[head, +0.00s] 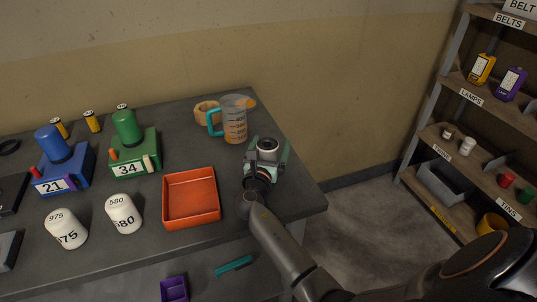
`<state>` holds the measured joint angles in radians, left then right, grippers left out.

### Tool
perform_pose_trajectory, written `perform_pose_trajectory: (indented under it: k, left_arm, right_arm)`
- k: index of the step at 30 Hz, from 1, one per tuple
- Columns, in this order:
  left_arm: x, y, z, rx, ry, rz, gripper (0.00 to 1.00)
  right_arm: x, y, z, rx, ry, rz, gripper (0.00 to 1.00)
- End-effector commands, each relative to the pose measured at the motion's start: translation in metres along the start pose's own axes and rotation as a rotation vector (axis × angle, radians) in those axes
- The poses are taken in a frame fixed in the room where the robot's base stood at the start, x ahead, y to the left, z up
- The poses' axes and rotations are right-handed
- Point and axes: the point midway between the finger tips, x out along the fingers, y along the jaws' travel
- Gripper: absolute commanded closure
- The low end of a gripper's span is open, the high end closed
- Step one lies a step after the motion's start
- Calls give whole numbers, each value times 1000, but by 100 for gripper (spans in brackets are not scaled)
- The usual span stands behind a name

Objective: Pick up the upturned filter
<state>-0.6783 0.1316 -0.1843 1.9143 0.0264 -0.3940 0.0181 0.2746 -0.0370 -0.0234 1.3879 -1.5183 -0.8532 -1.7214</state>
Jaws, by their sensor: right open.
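A white filter (267,150) with a dark round opening on top stands near the right end of the grey workbench (110,195). My right gripper (267,153) is open, with a finger on each side of this filter. I cannot tell whether the fingers touch it. The gripper's wrist hides the filter's near lower side. Two other white filters, one marked 975 (66,228) and one marked 580 (123,213), stand on the bench at the left. My left gripper is not in view.
An orange tray (191,222) lies left of my right gripper. A measuring jug (235,120) and a tape roll (206,112) stand behind it. A green unit 34 (135,160) and blue unit 21 (64,178) are at the left. A shelf rack (412,150) stands at the right.

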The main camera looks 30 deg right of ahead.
Motion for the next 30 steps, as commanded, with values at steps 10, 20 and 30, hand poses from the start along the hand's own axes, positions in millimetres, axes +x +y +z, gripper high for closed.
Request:
perform_pose_trajectory:
  k: [10, 20, 30]
  left_arm:
    - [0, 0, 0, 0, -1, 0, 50]
    - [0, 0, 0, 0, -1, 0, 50]
    - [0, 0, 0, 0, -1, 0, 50]
  right_arm:
    - [0, 0, 0, 0, 0, 0, 33]
    - [0, 0, 0, 0, 0, 0, 70]
    - [0, 0, 1, 0, -3, 0, 100]
